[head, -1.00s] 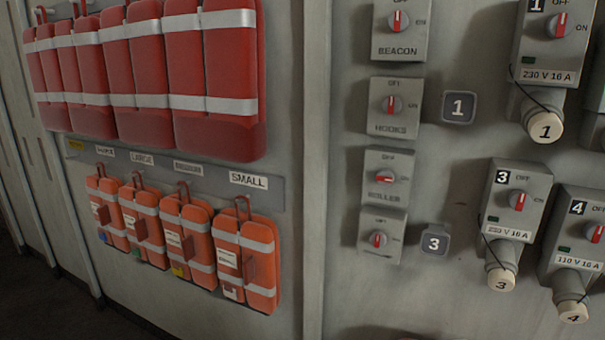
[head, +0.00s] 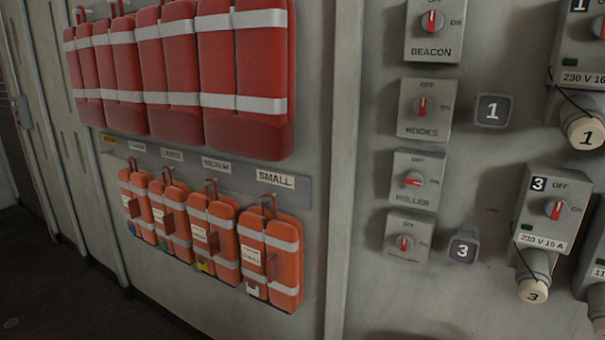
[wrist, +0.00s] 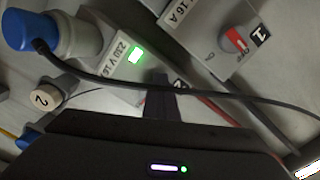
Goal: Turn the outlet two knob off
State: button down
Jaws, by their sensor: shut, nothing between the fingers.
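Outlet two (wrist: 120,50) shows in the wrist view, turned on its side, with a "230 V 16" label. Its green lamp (wrist: 137,55) is brightly lit. The head view shows neither outlet two nor my gripper.
Outlet one (wrist: 205,40) is close by, its red-marked knob (wrist: 235,40) pointing at OFF. A black cable (wrist: 110,82) crosses in front of my fingers' area. In the head view are outlet three (head: 548,215), the ROLLER switch (head: 413,180) and orange bags (head: 270,260).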

jog(key=shift+s+d+f, duration=0.2)
jog(key=shift+d+f, duration=0.1)
jog(key=shift+f, duration=0.35)
jog(key=shift+s+d+f, duration=0.2)
jog(key=shift+d+f, duration=0.2)
jog(key=shift+f, duration=0.15)
dwell(0.6)
jog(key=shift+w+a+f, duration=0.1)
jog(key=shift+a+f, duration=0.1)
jog(key=shift+f, duration=0.1)
dwell(0.4)
jog(key=v, duration=0.6)
dwell(0.3)
jog(key=shift+a+r, duration=0.4)
jog(key=shift+r, duration=0.35)
jog(key=shift+a+r, duration=0.4)
jog(key=shift+r, duration=0.4)
